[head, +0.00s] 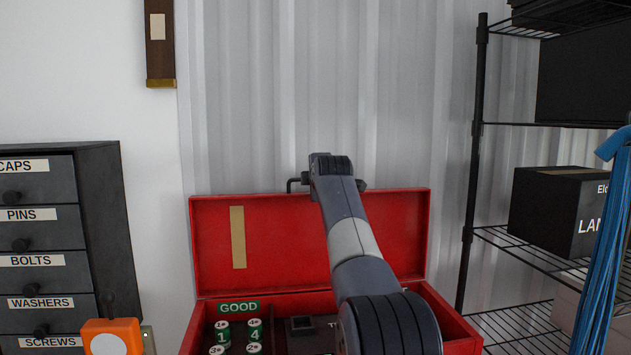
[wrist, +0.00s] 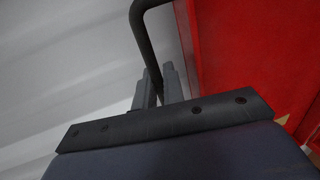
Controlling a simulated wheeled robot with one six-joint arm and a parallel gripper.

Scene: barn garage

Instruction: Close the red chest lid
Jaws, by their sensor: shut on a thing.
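The red chest (head: 455,318) stands open in the head view. Its red lid (head: 285,240) is raised nearly upright against the corrugated wall, with a tan strip on its inner face. A black handle (head: 290,184) shows at the lid's top edge. In the wrist view the dark bar of the handle (wrist: 146,45) runs down between the two grey fingers of my gripper (wrist: 160,85), which is shut on it beside the red lid (wrist: 245,60). In the head view my arm passes over the chest and hides the fingers and part of the lid.
Inside the chest are several green-and-white cylinders (head: 221,331) and a GOOD label (head: 238,307). A dark drawer cabinet (head: 100,205) and an orange box (head: 112,337) stand left. A black wire shelf (head: 520,250) with boxes and blue hanging strands (head: 603,260) stands right.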

